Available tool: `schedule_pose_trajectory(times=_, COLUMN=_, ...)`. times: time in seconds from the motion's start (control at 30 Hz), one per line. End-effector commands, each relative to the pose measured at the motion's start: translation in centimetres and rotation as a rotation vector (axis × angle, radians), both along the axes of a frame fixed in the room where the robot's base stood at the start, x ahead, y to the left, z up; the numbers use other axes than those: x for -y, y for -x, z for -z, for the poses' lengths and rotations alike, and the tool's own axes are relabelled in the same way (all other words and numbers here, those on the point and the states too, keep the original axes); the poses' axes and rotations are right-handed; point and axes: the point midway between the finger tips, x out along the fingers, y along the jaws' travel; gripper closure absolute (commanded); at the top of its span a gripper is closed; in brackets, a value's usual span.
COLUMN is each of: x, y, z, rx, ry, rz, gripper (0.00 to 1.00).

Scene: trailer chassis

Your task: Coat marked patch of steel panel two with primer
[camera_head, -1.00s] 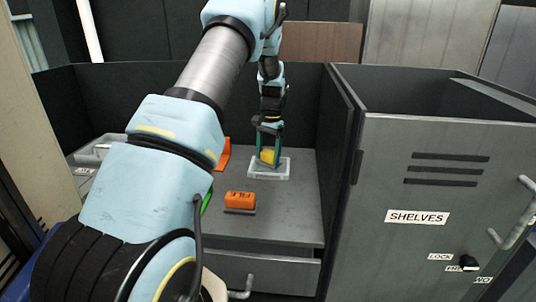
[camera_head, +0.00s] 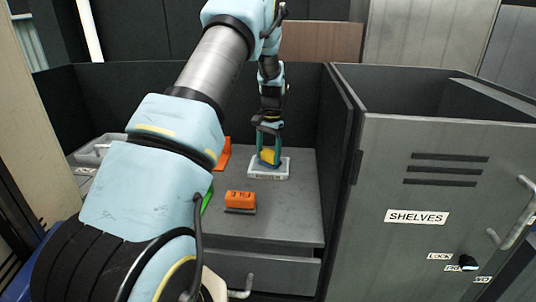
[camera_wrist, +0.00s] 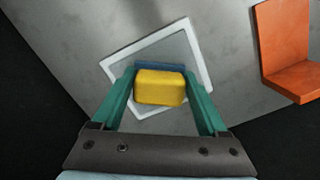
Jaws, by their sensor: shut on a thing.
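My gripper (camera_head: 269,150) points down at the back of the grey worktop. It is shut on a yellow block (camera_wrist: 160,87) with a blue strip along its far side, held between the two green fingers. The block also shows in the head view (camera_head: 269,156). Under it lies a flat square piece with a white border (camera_wrist: 204,70) and a grey middle, seen also in the head view (camera_head: 255,172). I cannot tell whether the block touches it. The block and fingers hide part of the grey middle. No panel number is readable.
An orange angled bracket (camera_wrist: 287,45) stands beside the square piece. An orange block on a dark base (camera_head: 240,199) lies nearer the front. A green item (camera_head: 207,201) and a light tray (camera_head: 95,148) are partly behind my arm. Dark walls and the SHELVES cabinet (camera_head: 420,180) enclose the worktop.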

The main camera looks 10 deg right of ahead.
Motion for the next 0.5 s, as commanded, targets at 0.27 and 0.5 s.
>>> schedule_pose_trajectory(times=0.27, x=0.0, y=0.1, z=0.0, rx=-0.002, ry=-0.001, rz=0.0, gripper=1.0)
schedule_pose_trajectory(times=0.5, x=0.0, y=0.0, z=-1.9, rx=-0.001, ry=0.0, rz=0.0, gripper=1.0)
